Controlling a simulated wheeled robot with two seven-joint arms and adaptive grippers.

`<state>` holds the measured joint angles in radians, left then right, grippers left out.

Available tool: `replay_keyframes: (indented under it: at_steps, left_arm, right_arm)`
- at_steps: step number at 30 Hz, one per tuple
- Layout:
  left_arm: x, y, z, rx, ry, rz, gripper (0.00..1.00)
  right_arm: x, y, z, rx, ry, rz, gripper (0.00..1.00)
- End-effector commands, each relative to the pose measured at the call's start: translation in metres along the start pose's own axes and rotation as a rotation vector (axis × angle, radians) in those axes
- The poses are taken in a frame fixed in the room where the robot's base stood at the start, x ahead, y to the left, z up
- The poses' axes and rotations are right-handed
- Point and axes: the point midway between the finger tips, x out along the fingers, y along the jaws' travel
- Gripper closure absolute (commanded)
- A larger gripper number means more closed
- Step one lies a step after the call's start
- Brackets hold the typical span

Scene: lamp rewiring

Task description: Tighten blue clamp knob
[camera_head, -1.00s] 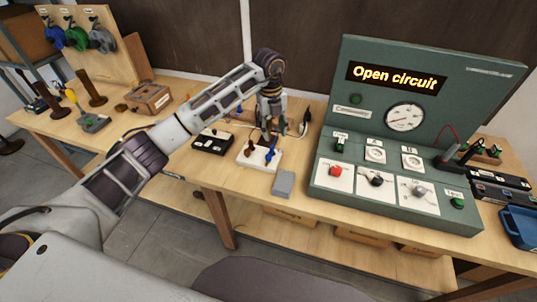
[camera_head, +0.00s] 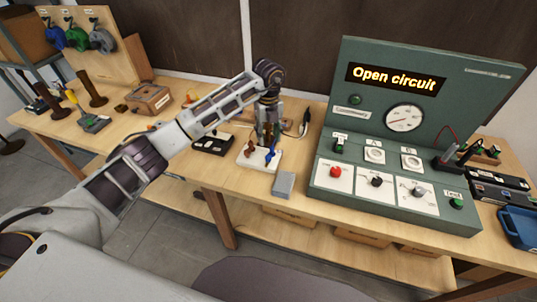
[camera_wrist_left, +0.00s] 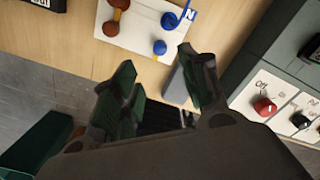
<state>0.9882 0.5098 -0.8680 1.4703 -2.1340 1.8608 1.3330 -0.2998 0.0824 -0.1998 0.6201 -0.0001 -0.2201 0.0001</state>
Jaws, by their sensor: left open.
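The blue clamp knob (camera_head: 271,156) stands on the right half of a white board (camera_head: 248,163) on the bench. My left gripper (camera_head: 268,137) hangs just behind the blue knob in the head view. In the wrist view its fingers (camera_wrist_left: 158,64) are spread apart with nothing between them. My right gripper is not in view.
A grey block (camera_head: 284,184) lies in front of the white board. A green test panel (camera_head: 340,205) reading "Open circuit" stands to the right, close to the board. A black box (camera_head: 212,143) sits to the left.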

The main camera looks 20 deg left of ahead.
Motion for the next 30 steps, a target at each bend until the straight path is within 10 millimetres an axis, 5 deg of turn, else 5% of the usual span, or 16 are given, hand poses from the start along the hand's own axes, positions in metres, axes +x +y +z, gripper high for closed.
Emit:
replay_keyframes:
  at_steps: [18, 30]
  left_arm:
    - [0.081, 0.0, -0.001, 0.001, 0.002, 0.001, 0.56]
    - [0.106, -0.001, 0.0, 0.001, 0.0, -0.001, 0.56]
  right_arm:
    - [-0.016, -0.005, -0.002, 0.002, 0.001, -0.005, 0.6]
    - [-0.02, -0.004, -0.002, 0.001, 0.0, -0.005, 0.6]
